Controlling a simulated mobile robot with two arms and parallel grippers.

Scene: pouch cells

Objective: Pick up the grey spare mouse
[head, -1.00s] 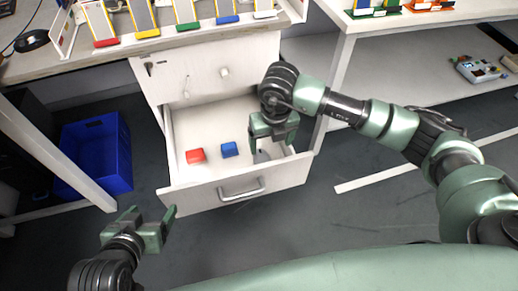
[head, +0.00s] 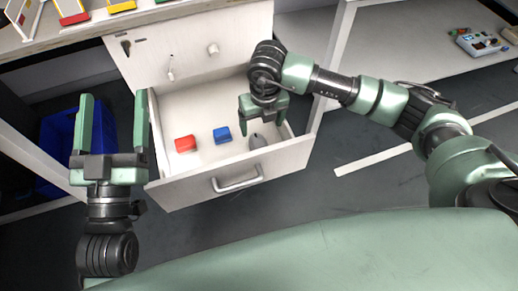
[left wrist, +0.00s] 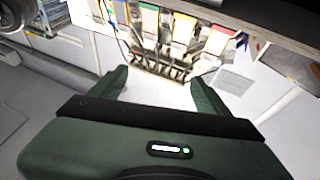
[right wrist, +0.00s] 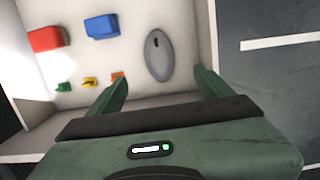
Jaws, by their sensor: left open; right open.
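The grey spare mouse (head: 257,141) lies in the open drawer (head: 200,184), near its front right corner. In the right wrist view the grey mouse (right wrist: 158,56) is an oval with a dark wheel slot, just beyond the gap between the fingers. My right gripper (head: 262,115) is open and empty, above the drawer and a little behind the mouse in the head view. It also shows in the right wrist view (right wrist: 160,88). My left gripper (head: 115,100) is open and empty, left of the drawer; its fingers show in the left wrist view (left wrist: 155,82).
A red block (head: 186,144) and a blue block (head: 221,135) lie left of the mouse. Small green, yellow and orange pieces (right wrist: 90,82) show in the right wrist view. The drawer's right wall (head: 290,148) is close to the mouse. A blue crate (head: 55,150) stands at left.

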